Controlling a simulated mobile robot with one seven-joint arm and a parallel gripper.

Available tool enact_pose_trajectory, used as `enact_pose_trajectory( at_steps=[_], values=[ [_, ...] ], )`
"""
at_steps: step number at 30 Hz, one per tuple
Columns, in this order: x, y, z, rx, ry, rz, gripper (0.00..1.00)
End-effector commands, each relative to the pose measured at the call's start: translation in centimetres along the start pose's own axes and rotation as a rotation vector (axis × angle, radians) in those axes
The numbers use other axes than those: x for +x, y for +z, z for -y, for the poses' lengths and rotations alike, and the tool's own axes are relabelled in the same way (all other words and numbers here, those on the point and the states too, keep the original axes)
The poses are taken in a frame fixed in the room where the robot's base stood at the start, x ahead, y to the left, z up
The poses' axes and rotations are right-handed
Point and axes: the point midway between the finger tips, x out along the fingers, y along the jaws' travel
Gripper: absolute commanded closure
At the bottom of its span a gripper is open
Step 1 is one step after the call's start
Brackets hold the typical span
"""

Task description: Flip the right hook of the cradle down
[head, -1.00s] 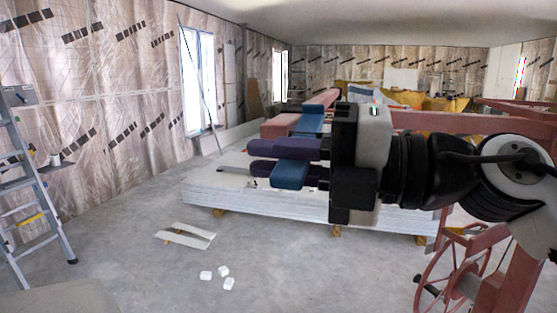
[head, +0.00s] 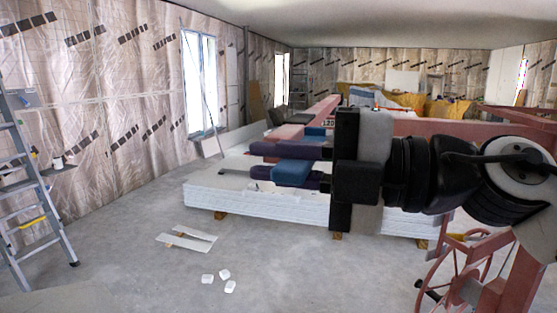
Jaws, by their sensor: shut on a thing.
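My gripper (head: 290,168) reaches in from the right, its dark purple fingers pointing left. It is shut on a blue hook (head: 291,173), which shows between the fingers and lies roughly flat. The wrist hides the hook's right end and its joint to the cradle. The cradle is a red steel frame; its long beam (head: 430,126) runs behind my wrist. A red arm (head: 318,108) of it points away at the back, with another blue piece (head: 314,133) beside it, partly hidden by the upper finger.
A stack of white panels (head: 260,203) lies on low blocks under my gripper. A red wheel (head: 460,268) stands at the lower right. A ladder (head: 35,190) stands at the left. Two flat strips (head: 187,240) and several white blocks (head: 223,274) lie on otherwise open floor.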

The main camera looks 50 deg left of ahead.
Motion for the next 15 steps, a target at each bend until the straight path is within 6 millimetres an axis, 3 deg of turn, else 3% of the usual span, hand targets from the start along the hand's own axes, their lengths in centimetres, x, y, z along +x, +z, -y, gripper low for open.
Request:
enact_pose_trajectory(
  at_steps=[1, 2, 6, 15],
  values=[
    [-0.07, 0.07, -0.16, 0.004, 0.004, 0.002, 1.0],
    [-0.07, 0.07, -0.16, 0.004, 0.004, 0.002, 0.83],
    [-0.05, 0.05, -0.13, 0.003, 0.003, 0.001, 0.65],
    [-0.02, 0.02, -0.06, 0.001, 0.002, 0.0, 0.65]
  ],
)
